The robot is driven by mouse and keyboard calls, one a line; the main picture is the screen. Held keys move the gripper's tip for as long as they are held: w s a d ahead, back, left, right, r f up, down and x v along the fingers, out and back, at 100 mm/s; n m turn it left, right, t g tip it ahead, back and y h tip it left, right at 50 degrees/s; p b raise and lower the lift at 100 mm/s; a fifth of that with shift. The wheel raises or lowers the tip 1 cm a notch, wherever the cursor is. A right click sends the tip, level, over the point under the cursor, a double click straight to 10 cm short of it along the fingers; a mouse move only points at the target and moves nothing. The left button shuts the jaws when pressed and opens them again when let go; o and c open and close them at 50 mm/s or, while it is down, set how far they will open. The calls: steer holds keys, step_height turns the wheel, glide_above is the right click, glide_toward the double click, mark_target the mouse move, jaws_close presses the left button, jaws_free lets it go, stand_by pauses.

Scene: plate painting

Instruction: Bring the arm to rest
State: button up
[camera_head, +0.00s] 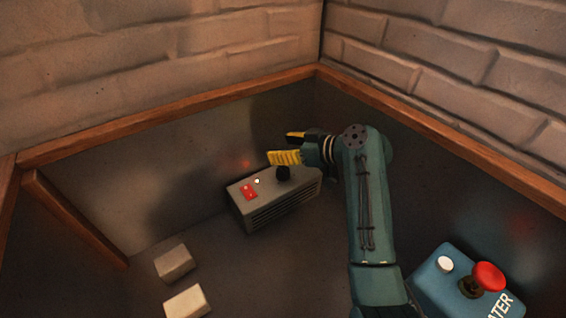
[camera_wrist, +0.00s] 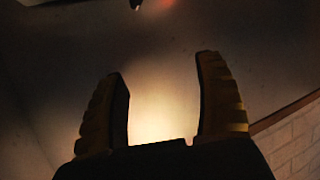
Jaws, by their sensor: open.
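My gripper (camera_head: 285,147) shows in the head view near the middle, with yellow fingers, at the end of my teal arm. It hangs above or just beside a grey box (camera_head: 278,212) with a red patch, a small white dot and a black knob (camera_head: 283,173) on top. I cannot tell the exact height gap. In the wrist view my gripper (camera_wrist: 162,105) has its two yellow-striped fingers wide apart, with nothing between them but a bright patch on a plain surface. My arm reaches up from the lower right.
A blue box (camera_head: 430,285) with a red button (camera_head: 489,276) and a white button stands at the lower right, close to my arm. Two pale blocks (camera_head: 174,263) (camera_head: 187,303) lie at the lower left. Brick walls and wooden rails (camera_head: 170,117) bound the area.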

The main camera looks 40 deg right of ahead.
steer(key=shift+r, duration=0.75)
